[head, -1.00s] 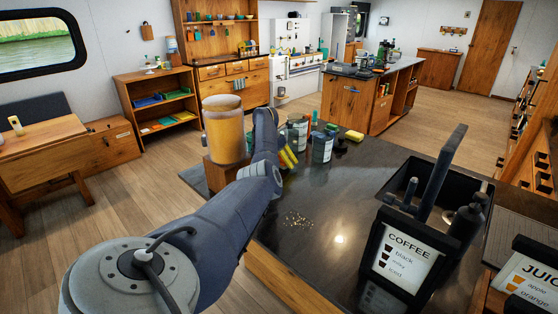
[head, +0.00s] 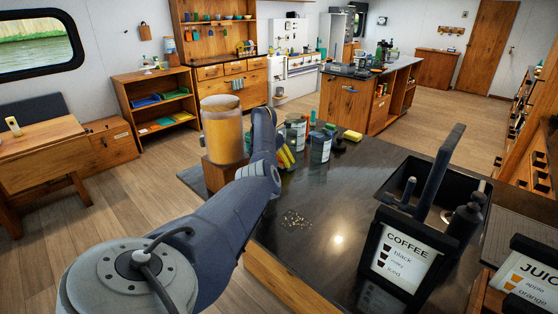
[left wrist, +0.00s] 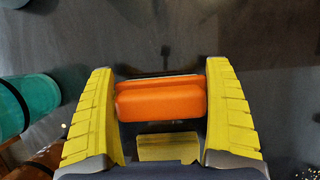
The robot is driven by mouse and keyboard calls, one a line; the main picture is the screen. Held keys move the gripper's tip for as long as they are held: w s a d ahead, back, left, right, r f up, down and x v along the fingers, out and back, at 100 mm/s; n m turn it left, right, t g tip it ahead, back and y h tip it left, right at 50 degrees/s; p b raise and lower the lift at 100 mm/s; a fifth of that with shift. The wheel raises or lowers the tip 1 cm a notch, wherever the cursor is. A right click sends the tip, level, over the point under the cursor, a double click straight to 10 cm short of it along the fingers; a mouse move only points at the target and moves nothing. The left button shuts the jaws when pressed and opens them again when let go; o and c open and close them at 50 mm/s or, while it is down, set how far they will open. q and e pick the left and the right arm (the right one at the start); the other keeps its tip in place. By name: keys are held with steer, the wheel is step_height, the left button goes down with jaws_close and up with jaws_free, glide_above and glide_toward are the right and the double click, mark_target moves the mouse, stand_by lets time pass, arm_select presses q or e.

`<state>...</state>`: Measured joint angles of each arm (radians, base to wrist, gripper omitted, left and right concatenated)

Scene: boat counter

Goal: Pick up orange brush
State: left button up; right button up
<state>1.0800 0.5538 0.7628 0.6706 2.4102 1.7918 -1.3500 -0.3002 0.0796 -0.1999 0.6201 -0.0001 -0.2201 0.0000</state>
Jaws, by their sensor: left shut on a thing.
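The orange brush (left wrist: 160,98) shows in the left wrist view as an orange block across the middle, between my left gripper's two yellow fingers (left wrist: 162,112). Both fingers meet its ends, and the gripper is shut on it. Below the brush is a dark counter surface; I cannot tell whether the two touch. In the head view my left gripper (head: 286,157) is low over the counter's far left part, beside the cans, and the brush cannot be made out there. My right gripper is not in view.
A dispenser of orange liquid (head: 222,133) stands left of my wrist. Cans (head: 319,147) and a yellow sponge (head: 352,136) are close on the right. A teal cylinder (left wrist: 28,104) is at the wrist view's left. The black counter's middle (head: 330,205) is mostly clear, with scattered crumbs (head: 295,219).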

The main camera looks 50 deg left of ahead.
arm_select(q)
step_height(320, 180, up, 20)
stand_by(0.6)
steer(key=shift+f, duration=0.1)
